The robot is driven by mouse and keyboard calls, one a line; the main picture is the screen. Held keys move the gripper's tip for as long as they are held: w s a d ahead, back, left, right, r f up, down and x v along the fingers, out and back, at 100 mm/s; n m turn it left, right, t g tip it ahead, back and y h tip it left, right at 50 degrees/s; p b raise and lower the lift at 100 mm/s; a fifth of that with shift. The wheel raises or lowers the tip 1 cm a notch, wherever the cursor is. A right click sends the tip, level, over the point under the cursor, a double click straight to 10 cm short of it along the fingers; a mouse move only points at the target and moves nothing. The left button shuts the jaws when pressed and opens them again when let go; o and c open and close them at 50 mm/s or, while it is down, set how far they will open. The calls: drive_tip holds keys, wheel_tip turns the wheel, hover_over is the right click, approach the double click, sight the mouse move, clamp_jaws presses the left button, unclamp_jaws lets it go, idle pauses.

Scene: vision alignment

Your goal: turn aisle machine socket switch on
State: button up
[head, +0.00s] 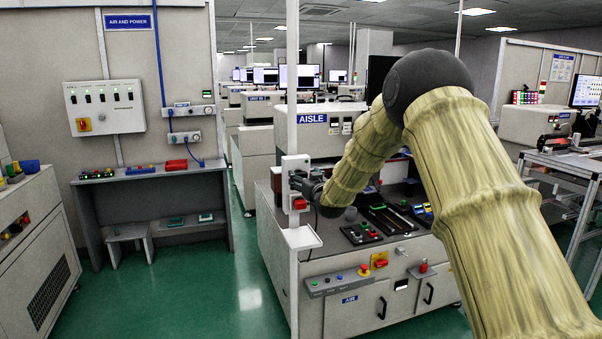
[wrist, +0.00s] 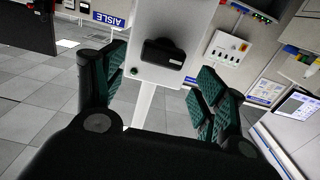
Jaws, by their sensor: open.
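A white socket box (head: 291,168) is fixed on a slim white post beside the machine marked AISLE (head: 345,143). A red part (head: 299,204) shows low on the box. In the wrist view the pale panel of the box (wrist: 181,18) carries a black raised block (wrist: 163,56) and a small green light (wrist: 134,71). My gripper (head: 305,186) is at the box, partly hiding its face in the head view. In the wrist view my gripper (wrist: 161,72) is open and empty, its green-padded fingers either side of the black block. I cannot tell whether anything touches.
Below the box, a small white shelf (head: 302,238) juts from the post. The AISLE machine's worktop, with a button box (head: 362,233) and trays, lies right behind. A wall panel (head: 104,106) and grey bench (head: 150,172) stand left. Green floor (head: 215,285) is clear between.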

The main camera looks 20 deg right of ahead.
sight(301, 174)
drive_tip(key=shift+w+a+p, duration=0.1)
drive_tip(key=shift+w+p, duration=0.3)
drive_tip(key=shift+w, duration=1.65)
drive_tip(key=c, duration=1)
